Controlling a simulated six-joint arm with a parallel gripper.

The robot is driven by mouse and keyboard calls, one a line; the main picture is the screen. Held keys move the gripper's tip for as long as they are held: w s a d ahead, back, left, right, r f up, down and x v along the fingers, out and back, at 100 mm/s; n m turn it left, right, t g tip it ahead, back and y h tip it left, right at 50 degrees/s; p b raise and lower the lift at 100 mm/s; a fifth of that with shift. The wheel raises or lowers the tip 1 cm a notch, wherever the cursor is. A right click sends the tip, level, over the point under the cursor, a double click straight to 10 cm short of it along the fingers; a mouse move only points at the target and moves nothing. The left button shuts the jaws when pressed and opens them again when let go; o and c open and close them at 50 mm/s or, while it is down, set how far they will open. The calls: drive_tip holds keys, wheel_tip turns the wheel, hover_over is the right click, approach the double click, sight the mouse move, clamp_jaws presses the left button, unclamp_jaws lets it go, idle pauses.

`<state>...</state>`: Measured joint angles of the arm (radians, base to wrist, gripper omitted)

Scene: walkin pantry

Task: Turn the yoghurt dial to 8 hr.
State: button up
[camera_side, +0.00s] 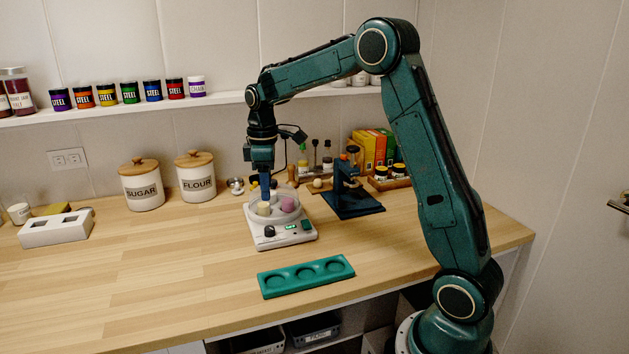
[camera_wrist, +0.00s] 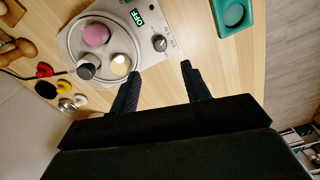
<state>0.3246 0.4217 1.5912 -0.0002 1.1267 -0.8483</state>
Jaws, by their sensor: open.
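The white yoghurt maker (camera_side: 284,239) stands on the wooden counter with a clear round top over several small jars. Its dark dial (camera_side: 269,231) is on the front panel, left of a small green-lit display (camera_side: 291,227). In the wrist view the dial (camera_wrist: 160,43) has small markings beside it, too small to read, and the display (camera_wrist: 137,17) appears to read OFF. My gripper (camera_side: 265,192) points down above the jar area, behind the dial. In the wrist view my gripper (camera_wrist: 160,70) is open and empty, its fingers apart from the dial.
A green tray with round recesses (camera_side: 306,276) lies in front of the yoghurt maker. A dark blue stand (camera_side: 352,199) is to its right; sugar (camera_side: 142,189) and flour (camera_side: 197,180) canisters stand behind left. The counter at front left is clear.

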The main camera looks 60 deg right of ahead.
drive_tip(key=shift+r, duration=1.45)
drive_tip(key=s+a+r+m+t, duration=0.3)
drive_tip(key=s+a+r, duration=0.4)
drive_tip(key=s+a, duration=0.45)
drive_tip(key=s+a+f+m+t, duration=0.1)
drive_tip(key=s, duration=0.6)
drive_tip(key=s+a+f+m+t, duration=0.1)
drive_tip(key=s+a+f+m, duration=0.1)
drive_tip(key=s, duration=0.6)
drive_tip(key=shift+s+a+t, duration=0.25)
drive_tip(key=shift+a+t, duration=0.05)
